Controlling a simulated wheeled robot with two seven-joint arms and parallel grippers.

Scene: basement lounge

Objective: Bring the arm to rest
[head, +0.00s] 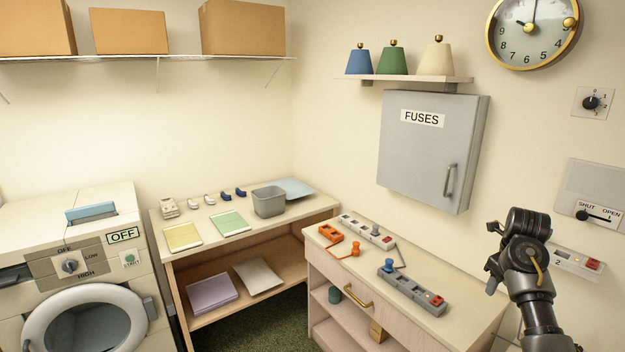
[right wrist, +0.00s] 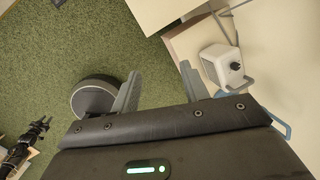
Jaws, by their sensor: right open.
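My right arm (head: 530,265) comes up from the lower right in the head view, bent, in front of the wall and beside the right end of the wooden cabinet. In the right wrist view my right gripper (right wrist: 160,88) has its two grey fingers spread apart. Nothing is between them, and green carpet shows beyond the gap. In the head view the fingers are hard to make out against the arm.
The cabinet top (head: 395,250) holds power strips and orange pieces. A grey fuse box (head: 430,150) hangs above it. A desk (head: 190,212) with a grey bin (head: 269,201) and a washing machine (head: 80,270) stand left. A white box with a black knob (right wrist: 221,66) shows near the right finger.

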